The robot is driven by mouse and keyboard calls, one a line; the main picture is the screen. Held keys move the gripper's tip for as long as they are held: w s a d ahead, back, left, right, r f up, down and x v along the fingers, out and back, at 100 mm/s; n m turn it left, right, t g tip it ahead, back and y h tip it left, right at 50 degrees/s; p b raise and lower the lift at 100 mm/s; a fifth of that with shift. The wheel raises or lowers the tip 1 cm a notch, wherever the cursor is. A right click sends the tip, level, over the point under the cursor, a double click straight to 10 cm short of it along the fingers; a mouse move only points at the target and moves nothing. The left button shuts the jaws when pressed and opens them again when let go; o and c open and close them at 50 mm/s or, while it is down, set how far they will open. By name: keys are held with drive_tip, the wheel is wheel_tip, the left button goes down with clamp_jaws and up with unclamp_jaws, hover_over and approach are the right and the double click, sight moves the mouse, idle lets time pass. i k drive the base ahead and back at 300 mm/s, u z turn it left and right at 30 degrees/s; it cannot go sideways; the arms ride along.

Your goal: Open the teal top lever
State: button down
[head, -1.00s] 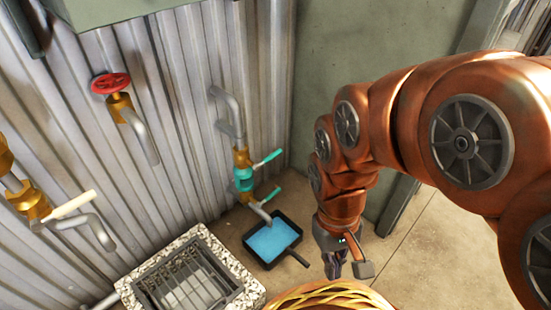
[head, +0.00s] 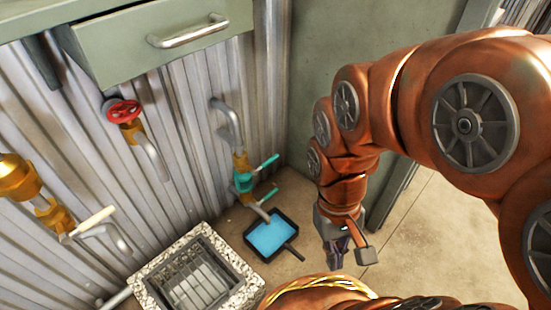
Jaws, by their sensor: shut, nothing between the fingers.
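The teal top lever (head: 267,162) sticks out to the right and slightly up from a brass and teal valve (head: 243,178) on a grey pipe at the corrugated wall. A second, lower teal lever (head: 267,195) sits below it near the spout. My gripper (head: 335,262) points down to the right of the valve and lower in the picture, apart from both levers. It is shut and holds nothing.
A dark tray of blue water (head: 268,237) lies under the spout. A floor drain with a grate (head: 190,278) is at the lower left. A red wheel valve (head: 123,111), a brass tap with a cream lever (head: 94,219) and a green drawer (head: 165,40) are along the wall.

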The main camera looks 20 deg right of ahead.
sight(270, 161)
drive_tip(key=z, duration=1.4)
drive_tip(key=k, duration=0.95)
drive_tip(key=u, duration=1.25)
drive_tip(key=i, duration=0.5)
